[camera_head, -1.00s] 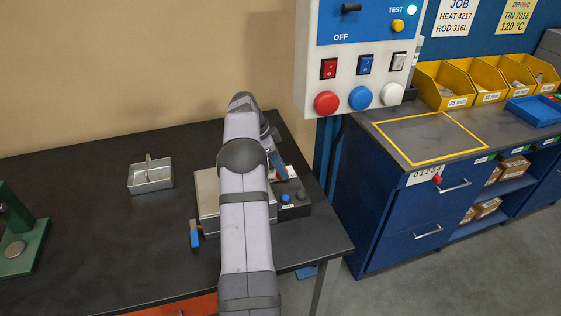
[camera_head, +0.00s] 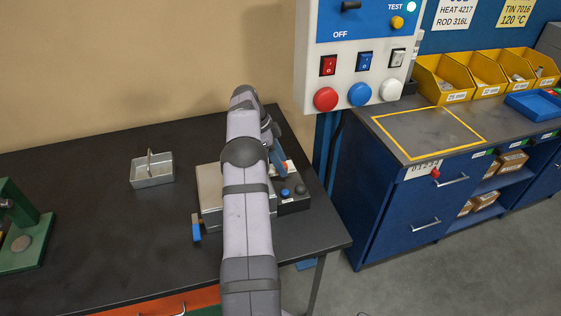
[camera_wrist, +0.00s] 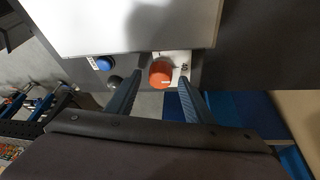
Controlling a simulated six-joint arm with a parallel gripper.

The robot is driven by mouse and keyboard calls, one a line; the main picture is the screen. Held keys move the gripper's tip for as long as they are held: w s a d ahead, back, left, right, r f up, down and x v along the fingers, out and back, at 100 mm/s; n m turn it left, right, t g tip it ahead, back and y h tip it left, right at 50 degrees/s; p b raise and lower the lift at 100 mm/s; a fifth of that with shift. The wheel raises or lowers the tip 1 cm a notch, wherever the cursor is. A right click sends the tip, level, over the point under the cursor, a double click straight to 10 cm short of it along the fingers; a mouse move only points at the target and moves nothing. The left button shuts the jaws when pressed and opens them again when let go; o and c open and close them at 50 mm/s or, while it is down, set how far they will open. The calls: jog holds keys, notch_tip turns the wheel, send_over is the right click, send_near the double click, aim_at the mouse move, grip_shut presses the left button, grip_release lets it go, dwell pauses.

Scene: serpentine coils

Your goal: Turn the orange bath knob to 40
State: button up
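The orange bath knob (camera_wrist: 161,73) sits on the dark front panel of the bath, on a pale scale plate (camera_wrist: 185,60), in the wrist view. A light pointer mark shows on the knob; the scale numbers are too small to read. My gripper (camera_wrist: 152,92) is open, its two dark fingers apart, one on each side of the knob. I cannot tell how near the fingertips are, but I see no contact. In the head view the bath (camera_head: 209,190) is partly behind my arm, and an orange patch of the knob (camera_head: 284,169) shows near my gripper.
A blue knob (camera_wrist: 104,63) and a dark knob (camera_wrist: 115,83) sit beside the orange one. A metal tray with a handle (camera_head: 153,171) stands on the black table (camera_head: 100,240). A control box (camera_head: 340,85) hangs at the right above the table.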

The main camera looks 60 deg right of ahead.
jog(key=v, duration=0.7)
dwell(0.5)
jog(key=shift+r, duration=0.2)
